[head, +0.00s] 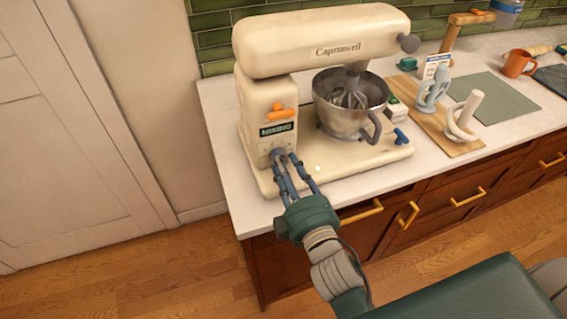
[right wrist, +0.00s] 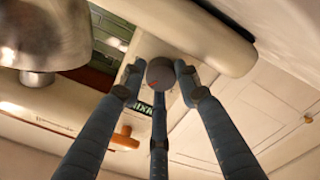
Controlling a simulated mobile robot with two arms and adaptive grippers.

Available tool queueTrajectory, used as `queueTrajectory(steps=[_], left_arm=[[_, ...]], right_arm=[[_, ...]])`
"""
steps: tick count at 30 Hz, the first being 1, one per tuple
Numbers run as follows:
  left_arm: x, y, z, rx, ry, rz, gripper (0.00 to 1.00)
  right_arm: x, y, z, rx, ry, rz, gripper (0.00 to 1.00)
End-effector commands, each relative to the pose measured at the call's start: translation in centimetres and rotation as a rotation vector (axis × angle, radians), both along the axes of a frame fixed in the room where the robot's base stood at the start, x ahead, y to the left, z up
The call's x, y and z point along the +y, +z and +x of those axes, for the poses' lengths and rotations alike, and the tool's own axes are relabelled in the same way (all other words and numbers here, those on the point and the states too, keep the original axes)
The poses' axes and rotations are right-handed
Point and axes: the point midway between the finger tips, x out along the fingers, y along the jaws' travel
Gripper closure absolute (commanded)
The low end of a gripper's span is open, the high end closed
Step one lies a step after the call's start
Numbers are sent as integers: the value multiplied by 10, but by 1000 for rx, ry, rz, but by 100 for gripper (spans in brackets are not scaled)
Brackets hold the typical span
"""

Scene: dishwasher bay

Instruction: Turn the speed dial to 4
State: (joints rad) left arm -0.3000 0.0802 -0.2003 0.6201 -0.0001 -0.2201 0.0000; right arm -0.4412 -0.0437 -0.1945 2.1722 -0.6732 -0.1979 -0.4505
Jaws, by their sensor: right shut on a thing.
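The cream stand mixer (head: 322,38) stands on the white counter. The round grey speed dial (right wrist: 160,72) is on its front and has a small red mark near its left edge in the right wrist view. My right gripper (head: 282,160) is shut on the dial, its three blue-grey fingers around it; it also shows in the right wrist view (right wrist: 160,80). In the head view the fingers largely hide the dial, and I cannot read its number setting. A small dark display (head: 278,129) above the dial reads "MIXING". My left gripper is not in view.
An orange lever (head: 281,112) sits just above the display. The steel bowl (head: 343,122) with a whisk is right of the dial. A blue knob (head: 402,136) is on the mixer's base. Attachments stand on a wooden board (head: 453,142) farther right. Drawers with brass handles are below.

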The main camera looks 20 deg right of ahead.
Motion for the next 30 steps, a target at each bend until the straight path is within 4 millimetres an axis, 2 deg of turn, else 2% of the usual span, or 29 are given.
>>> queueTrajectory(steps=[12,30], left_arm=[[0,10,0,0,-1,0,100],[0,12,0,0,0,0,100]], right_arm=[[-2,-3,0,17,-6,276,94],[-1,-7,-1,25,-5,361,94]])
